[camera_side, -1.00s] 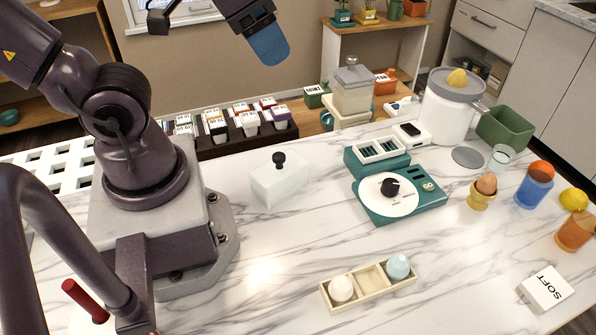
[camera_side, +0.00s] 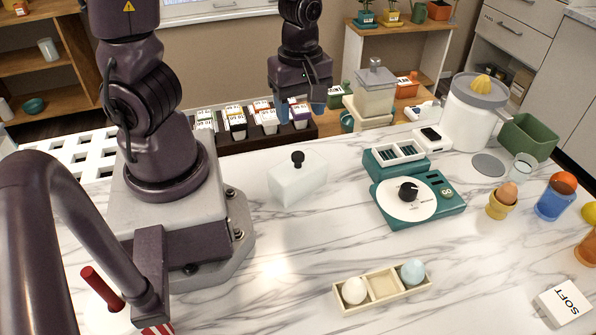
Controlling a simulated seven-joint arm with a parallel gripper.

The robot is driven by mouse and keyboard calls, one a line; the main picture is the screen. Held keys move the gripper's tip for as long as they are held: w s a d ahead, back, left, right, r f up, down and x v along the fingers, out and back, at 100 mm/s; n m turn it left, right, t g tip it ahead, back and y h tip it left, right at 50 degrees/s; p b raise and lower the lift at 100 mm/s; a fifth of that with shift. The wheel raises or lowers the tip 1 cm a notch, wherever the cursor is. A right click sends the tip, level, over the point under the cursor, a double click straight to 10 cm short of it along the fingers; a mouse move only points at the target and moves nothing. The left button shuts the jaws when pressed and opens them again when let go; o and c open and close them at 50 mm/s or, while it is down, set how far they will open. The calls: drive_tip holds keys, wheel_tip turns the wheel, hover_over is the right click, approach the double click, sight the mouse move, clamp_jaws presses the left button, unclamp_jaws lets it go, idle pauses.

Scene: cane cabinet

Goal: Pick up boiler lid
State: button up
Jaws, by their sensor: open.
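The boiler lid (camera_side: 298,184) is a translucent white box-shaped cover with a black knob (camera_side: 297,158) on top. It stands upright on the marble table, left of the teal egg boiler (camera_side: 430,203), which has a white dial plate and a black dial. My gripper (camera_side: 301,113) points down with its blue fingertips apart. In the picture it appears above and behind the lid, not touching it. Nothing shows between the fingers. Its exact height over the table is hard to tell.
An egg tray (camera_side: 383,284) with a white and a blue egg lies in front. A juicer (camera_side: 470,112), an egg in a yellow cup (camera_side: 501,201) and a blue glass (camera_side: 554,200) stand to the right. A rack of labelled boxes (camera_side: 235,141) is behind. The marble around the lid is clear.

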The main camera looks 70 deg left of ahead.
sight(299, 155)
drive_tip(key=shift+s+a+f, duration=0.1)
drive_tip(key=shift+f, duration=5.8)
drive_tip(key=c, duration=1)
drive_tip(key=shift+r, duration=0.1)
